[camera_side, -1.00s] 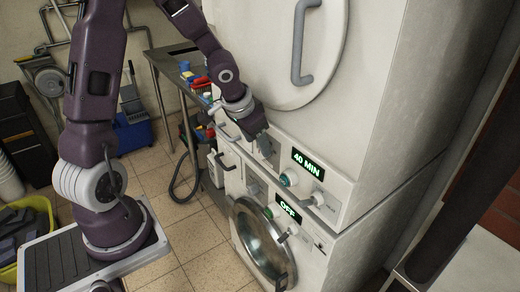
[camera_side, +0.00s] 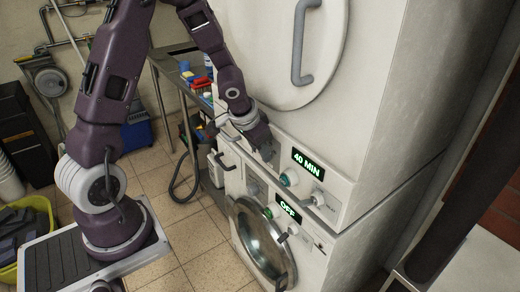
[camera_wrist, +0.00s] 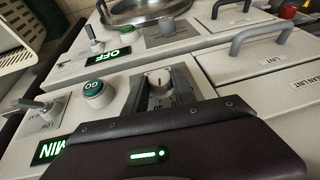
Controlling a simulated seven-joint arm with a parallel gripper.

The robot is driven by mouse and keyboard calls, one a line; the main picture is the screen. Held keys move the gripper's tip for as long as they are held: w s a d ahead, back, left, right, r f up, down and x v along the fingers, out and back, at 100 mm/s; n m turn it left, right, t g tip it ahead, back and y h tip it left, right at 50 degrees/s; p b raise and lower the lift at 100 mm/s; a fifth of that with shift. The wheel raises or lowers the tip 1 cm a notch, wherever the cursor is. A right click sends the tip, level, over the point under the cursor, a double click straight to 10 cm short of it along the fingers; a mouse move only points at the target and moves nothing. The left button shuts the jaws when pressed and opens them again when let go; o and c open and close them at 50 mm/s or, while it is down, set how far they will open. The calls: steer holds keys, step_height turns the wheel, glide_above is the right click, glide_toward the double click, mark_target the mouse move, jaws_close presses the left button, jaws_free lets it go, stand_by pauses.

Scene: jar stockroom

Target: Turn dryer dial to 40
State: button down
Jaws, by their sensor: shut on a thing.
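The dryer dial (camera_wrist: 160,78) is on the upper machine's white panel, with a red mark on its face and printed numbers partly showing below it. My gripper (camera_wrist: 161,88) is shut on the dial, one finger on each side of it. In the side view my gripper (camera_side: 268,150) is at the left part of that panel and hides the dial. The dryer display (camera_side: 306,163) reads 40 MIN in green. A green GO button (camera_wrist: 97,92) sits beside the dial.
The lower machine's display (camera_side: 288,209) reads OFF, above its round door (camera_side: 262,238). A toggle lever (camera_wrist: 40,104) is on the dryer panel. Grey drawer handles (camera_wrist: 262,37) stick out near my gripper. A metal table (camera_side: 178,75) with small items stands behind.

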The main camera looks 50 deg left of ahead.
steer(key=y, duration=0.2)
steer(key=shift+s+d+f+m+y, duration=0.1)
steer(key=shift+d+f+m+y, duration=0.1)
steer(key=shift+m+y, duration=0.1)
steer(key=shift+r, duration=0.1)
stand_by(0.3)
steer(key=c, duration=1)
jaws_free()
steer(key=v, duration=0.7)
steer(key=shift+d, duration=0.1)
steer(key=shift+r, duration=0.1)
